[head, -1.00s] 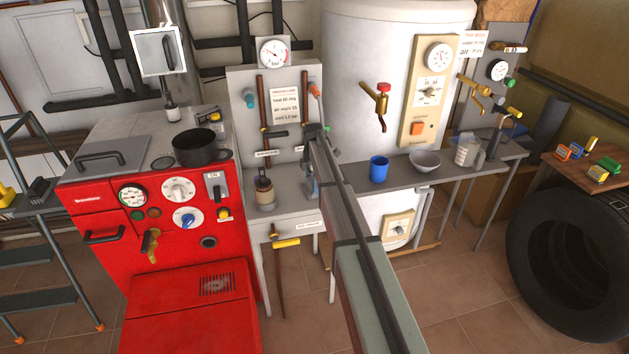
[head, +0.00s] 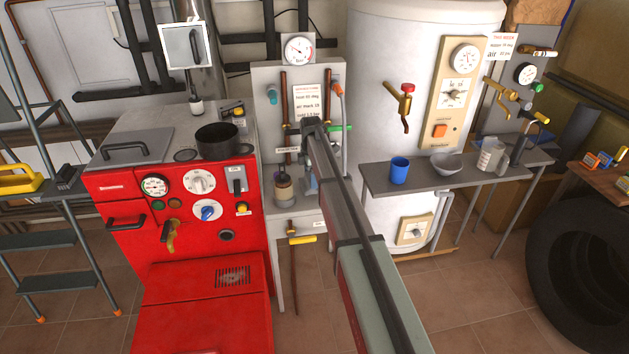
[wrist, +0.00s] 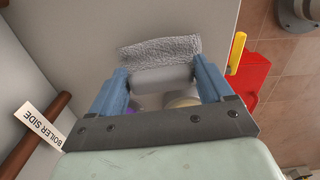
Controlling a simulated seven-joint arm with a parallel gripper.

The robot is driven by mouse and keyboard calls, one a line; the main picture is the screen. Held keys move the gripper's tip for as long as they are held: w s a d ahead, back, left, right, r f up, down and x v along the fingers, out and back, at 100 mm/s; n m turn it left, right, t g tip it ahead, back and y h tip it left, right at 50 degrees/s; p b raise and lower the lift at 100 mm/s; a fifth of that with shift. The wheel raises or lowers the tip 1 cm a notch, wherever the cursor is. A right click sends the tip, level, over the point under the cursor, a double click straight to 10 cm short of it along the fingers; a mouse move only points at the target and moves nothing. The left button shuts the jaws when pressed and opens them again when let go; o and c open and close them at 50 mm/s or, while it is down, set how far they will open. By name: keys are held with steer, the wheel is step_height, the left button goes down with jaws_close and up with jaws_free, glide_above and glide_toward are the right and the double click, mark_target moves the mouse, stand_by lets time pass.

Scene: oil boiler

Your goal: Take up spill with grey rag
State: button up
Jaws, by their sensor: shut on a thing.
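In the wrist view, my gripper (wrist: 163,78) has its two blue fingers closed on a grey rag (wrist: 160,50), with rough, towel-like cloth showing beyond the fingertips and a smooth grey roll between them. Purple and cream bits show behind it between the fingers, partly hidden. In the head view, my gripper is mostly hidden behind my arm; a bit of blue finger shows over the small grey bench (head: 290,208), right of a jar (head: 284,190). I cannot make out the spill in either view.
The red boiler (head: 190,210) with a black pot (head: 218,140) stands left of the bench. A panel with pipes and a gauge (head: 299,48) rises behind it. A grey shelf to the right holds a blue cup (head: 399,170) and a bowl (head: 447,163).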

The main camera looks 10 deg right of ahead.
steer(key=shift+r, duration=2.75)
